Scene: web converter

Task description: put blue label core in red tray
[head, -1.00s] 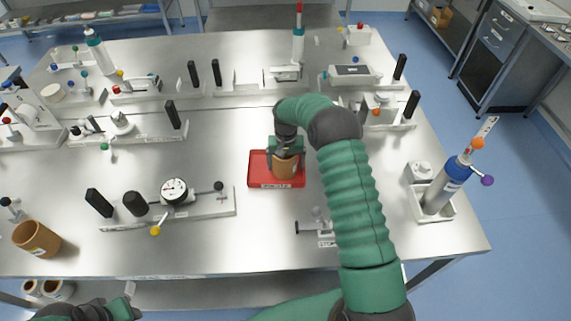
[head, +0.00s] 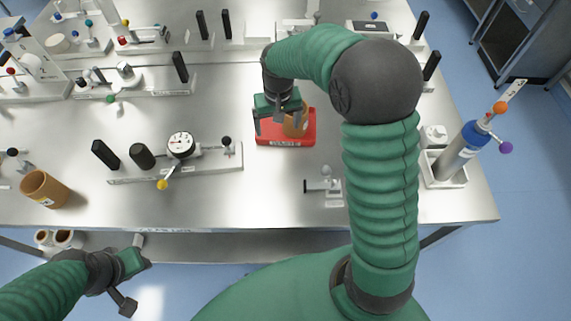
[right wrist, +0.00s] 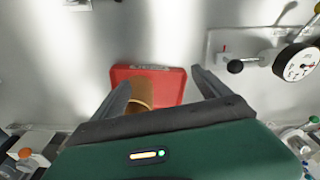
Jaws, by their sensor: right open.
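The red tray (head: 287,142) lies on the metal table, and it also shows in the right wrist view (right wrist: 172,90). A brown core (head: 296,122) is in the tray, and it also shows in the right wrist view (right wrist: 140,93). Its label colour cannot be made out. My right gripper (head: 278,116) is open above the tray. In the right wrist view its fingers (right wrist: 159,82) are wide apart, with the core nearer the left finger. My left gripper (head: 128,283) is low at the front left, off the table edge; its jaws are unclear.
Another brown core (head: 45,188) stands at the table's left front. A gauge fixture (head: 180,146) with black posts is left of the tray. A small white fixture (head: 323,186) is in front right. A blue-banded cylinder (head: 462,150) stands at the right edge.

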